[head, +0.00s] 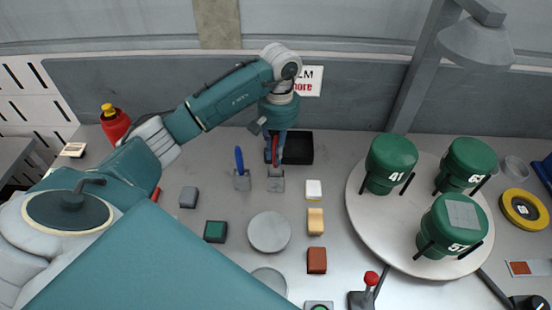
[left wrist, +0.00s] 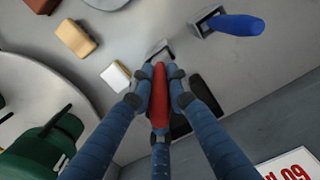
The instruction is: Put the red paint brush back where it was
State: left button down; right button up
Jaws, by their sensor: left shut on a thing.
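My left gripper (head: 276,158) is shut on the red paint brush (head: 275,149), which also shows between the fingers in the left wrist view (left wrist: 158,95). The brush is right at a small grey holder (head: 276,183). In the left wrist view this holder (left wrist: 157,49) lies just beyond the brush's end. I cannot tell whether the end is inside it or just above it. A blue brush (head: 239,159) stands in a similar grey holder (head: 242,182) to the left; it also shows in the left wrist view (left wrist: 237,25). My right gripper is not in view.
A black tray (head: 300,146) lies close behind the gripper. A white block (head: 314,189), a yellow block (head: 315,221) and a brown block (head: 317,260) lie to the right. A round turntable (head: 372,222) carries green containers. A red bottle (head: 114,124) stands at the far left.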

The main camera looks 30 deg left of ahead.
pick_arm(q)
notch_tip(320, 180, down, 4)
jog(key=shift+r+p, duration=0.15)
jog(key=shift+p, duration=0.55)
jog(key=shift+f, duration=0.4)
jog(key=shift+f+b, duration=0.1)
jog(key=shift+b, duration=0.25)
jog(key=c, duration=1.7)
grip_release()
jog(key=shift+o, duration=0.2)
